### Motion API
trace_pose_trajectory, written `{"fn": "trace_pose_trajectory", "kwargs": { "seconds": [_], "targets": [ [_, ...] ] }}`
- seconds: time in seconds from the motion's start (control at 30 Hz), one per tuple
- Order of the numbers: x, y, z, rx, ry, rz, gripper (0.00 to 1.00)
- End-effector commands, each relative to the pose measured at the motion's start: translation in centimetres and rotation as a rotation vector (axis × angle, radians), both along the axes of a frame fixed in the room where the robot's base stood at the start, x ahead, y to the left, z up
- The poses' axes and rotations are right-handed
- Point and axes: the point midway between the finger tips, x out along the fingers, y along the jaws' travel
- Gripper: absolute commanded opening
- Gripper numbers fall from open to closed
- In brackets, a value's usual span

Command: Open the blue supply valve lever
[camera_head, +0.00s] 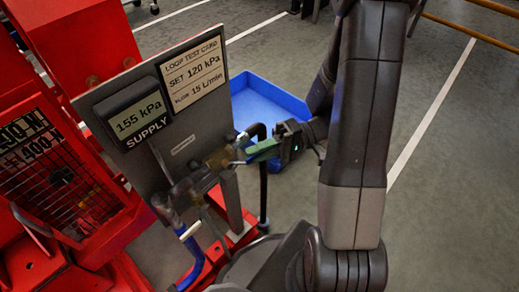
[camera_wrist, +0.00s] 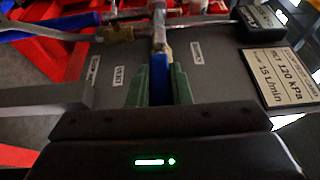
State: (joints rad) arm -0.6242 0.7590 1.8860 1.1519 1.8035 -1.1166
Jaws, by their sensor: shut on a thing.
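The blue supply valve lever (camera_wrist: 160,62) shows in the wrist view as a metal bar with a blue grip, pointing toward my gripper. My gripper (camera_wrist: 160,88) has its green fingers on either side of the blue grip, shut on it. In the head view my gripper (camera_head: 262,148) is at the right of the brass valve (camera_head: 217,158), in front of the grey panel (camera_head: 187,140). There the blue grip is hidden by the fingers. The brass valve body also shows in the wrist view (camera_wrist: 120,34).
The supply display (camera_head: 138,115) reads 155 kPa. The test card (camera_head: 195,75) says set 120 kPa and 15 L/min. A blue hose (camera_head: 191,262) hangs below the valve. Red machinery (camera_head: 60,170) stands left. A blue tray (camera_head: 262,103) lies behind. The floor at right is clear.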

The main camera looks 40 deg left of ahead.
Motion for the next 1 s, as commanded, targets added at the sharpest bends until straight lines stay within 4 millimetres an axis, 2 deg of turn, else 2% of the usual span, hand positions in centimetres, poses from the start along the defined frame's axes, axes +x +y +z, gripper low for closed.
{"fn": "trace_pose_trajectory", "kwargs": {
  "seconds": [0.23, 0.27, 0.37, 0.63, 0.77, 0.87, 1.0],
  "targets": [
    [0.0, 0.0, 0.0, -0.001, 0.003, -0.002, 0.0],
    [0.0, 0.0, 0.0, -0.002, 0.002, -0.002, 0.22],
    [0.0, 0.0, 0.0, -0.001, 0.002, -0.002, 0.4],
    [0.0, 0.0, 0.0, -0.002, 0.001, -0.001, 0.4],
    [0.6, -0.3, 0.0, -0.002, 0.001, -0.002, 0.4],
    [1.9, -0.9, 0.0, -0.001, 0.0, -0.004, 0.4],
    [4.5, -2.2, 0.0, -0.001, 0.0, -0.006, 0.4]
  ]
}}
